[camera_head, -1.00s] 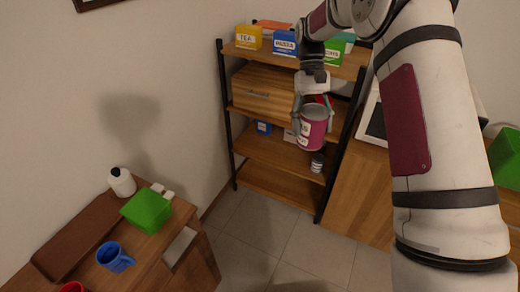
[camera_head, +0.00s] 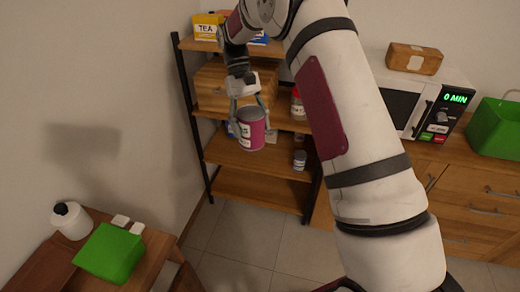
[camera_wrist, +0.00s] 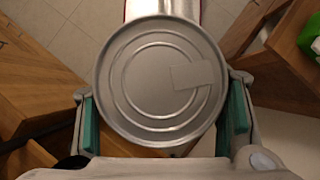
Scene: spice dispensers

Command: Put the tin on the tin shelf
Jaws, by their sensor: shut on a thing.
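My gripper (camera_head: 250,115) is shut on a magenta tin (camera_head: 251,133) with a grey lid. It holds the tin upright from above, in front of the open shelf unit's middle. In the wrist view the round grey lid (camera_wrist: 155,85) sits between my two teal finger pads. The shelf unit has wooden boards and black posts. A board (camera_head: 240,160) shows behind and below the tin, with a small dark tin (camera_head: 300,160) at its right. I cannot tell the exact gap between the held tin and the boards. No label marks the tin shelf.
A red-and-white container (camera_head: 297,105) stands on the board above, partly behind my arm. A yellow tea box (camera_head: 207,28) is on top.

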